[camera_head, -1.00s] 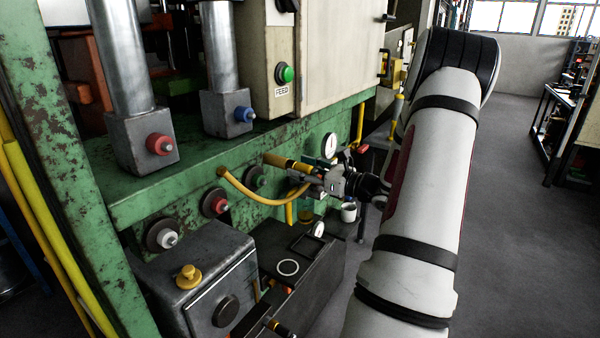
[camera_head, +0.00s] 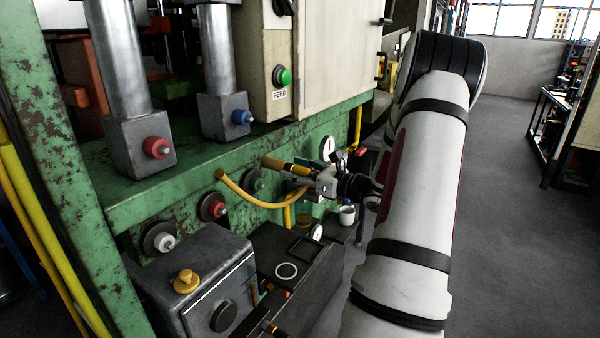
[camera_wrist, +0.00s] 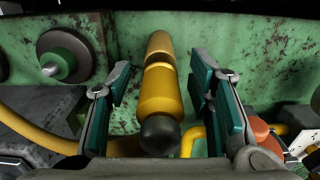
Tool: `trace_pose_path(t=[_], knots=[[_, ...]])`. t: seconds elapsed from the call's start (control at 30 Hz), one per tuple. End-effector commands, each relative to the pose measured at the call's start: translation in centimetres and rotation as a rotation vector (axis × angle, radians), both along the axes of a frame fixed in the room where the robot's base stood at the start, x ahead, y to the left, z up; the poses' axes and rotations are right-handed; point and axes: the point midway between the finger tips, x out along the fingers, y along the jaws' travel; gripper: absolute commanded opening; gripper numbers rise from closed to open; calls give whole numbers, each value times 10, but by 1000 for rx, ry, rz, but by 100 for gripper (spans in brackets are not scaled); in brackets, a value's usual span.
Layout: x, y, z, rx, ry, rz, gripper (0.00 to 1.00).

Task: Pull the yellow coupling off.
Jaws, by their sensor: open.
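The yellow coupling (camera_wrist: 160,95) is a yellow cylinder with a dark rounded near end and a dark line around it. It points from the green panel toward the wrist camera. In the head view, the coupling (camera_head: 290,166) sticks out in front of the green machine frame. My gripper (camera_wrist: 160,78) is open, with one teal-padded finger on each side of the coupling. Gaps show between the pads and the coupling on both sides. In the head view, my gripper (camera_head: 318,180) is at the coupling's right end, where its fingers partly hide it.
A yellow hose (camera_head: 250,199) curves below the coupling. A gauge (camera_head: 328,148) and a red handle (camera_head: 361,152) are close to the gripper. A grey box (camera_head: 195,275) stands below. Floor at right is clear.

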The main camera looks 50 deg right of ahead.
Motion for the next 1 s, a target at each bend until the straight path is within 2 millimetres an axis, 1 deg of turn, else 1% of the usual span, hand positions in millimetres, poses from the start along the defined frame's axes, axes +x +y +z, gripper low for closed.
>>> trace_pose_path(t=[0.7,0.87,0.9,0.93,1.0], knots=[[0,0,0,0,0,0,48],[0,0,0,0,0,0,11],[0,0,0,0,0,0,2],[0,0,0,0,0,0,0],[0,0,0,0,0,-1,0]])
